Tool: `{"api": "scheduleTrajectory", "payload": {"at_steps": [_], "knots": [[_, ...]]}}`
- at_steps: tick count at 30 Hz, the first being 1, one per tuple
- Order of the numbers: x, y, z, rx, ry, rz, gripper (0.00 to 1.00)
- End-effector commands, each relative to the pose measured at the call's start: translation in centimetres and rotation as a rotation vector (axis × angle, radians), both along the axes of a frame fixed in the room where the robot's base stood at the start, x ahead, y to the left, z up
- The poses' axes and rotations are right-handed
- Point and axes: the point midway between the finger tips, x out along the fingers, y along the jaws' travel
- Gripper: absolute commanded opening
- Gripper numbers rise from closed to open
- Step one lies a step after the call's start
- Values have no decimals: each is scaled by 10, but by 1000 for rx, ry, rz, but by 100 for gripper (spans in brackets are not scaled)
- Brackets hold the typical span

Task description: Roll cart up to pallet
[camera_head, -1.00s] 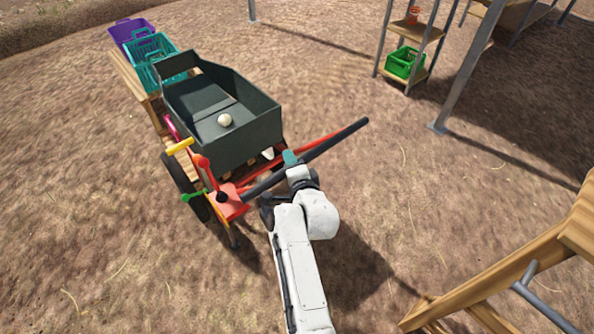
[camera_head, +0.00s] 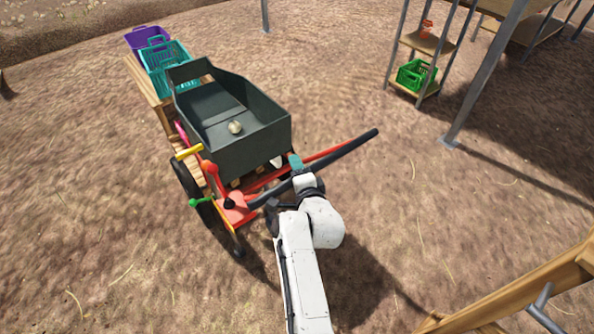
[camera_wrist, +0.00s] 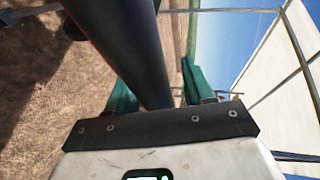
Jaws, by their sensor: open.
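The cart has a dark grey-green bin (camera_head: 262,140) on a red frame (camera_head: 236,212) with wheels at its left. A pale round onion (camera_head: 235,127) lies in the bin. A long dark bar (camera_head: 345,149) sticks out to the right from the cart's front. My gripper (camera_head: 297,166) is at this bar, beside the bin's front corner. In the wrist view, the bar (camera_wrist: 128,45) passes between the green fingers of my open gripper (camera_wrist: 158,90); I cannot tell whether they touch it. I cannot surely make out a pallet; wooden slats (camera_head: 186,152) show beside the bin.
A teal crate (camera_head: 165,62) and a purple crate (camera_head: 147,37) stand on a wooden stand behind the cart. A shelf with a green crate (camera_head: 416,75) and a metal post (camera_head: 485,75) stand to the right. A wooden frame (camera_head: 530,290) is at the lower right. Ground at left is clear.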

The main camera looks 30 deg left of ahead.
Motion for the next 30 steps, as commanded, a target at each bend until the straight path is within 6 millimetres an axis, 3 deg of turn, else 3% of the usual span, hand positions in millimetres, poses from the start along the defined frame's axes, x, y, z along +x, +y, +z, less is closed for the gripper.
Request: {"api": "scheduleTrajectory", "payload": {"at_steps": [8, 22, 30], "knots": [[-10, -8, 3, -1, 1, 2, 52], [-55, -58, 19, -1, -1, 1, 52], [-70, -74, 24, -1, 0, 1, 52]]}}
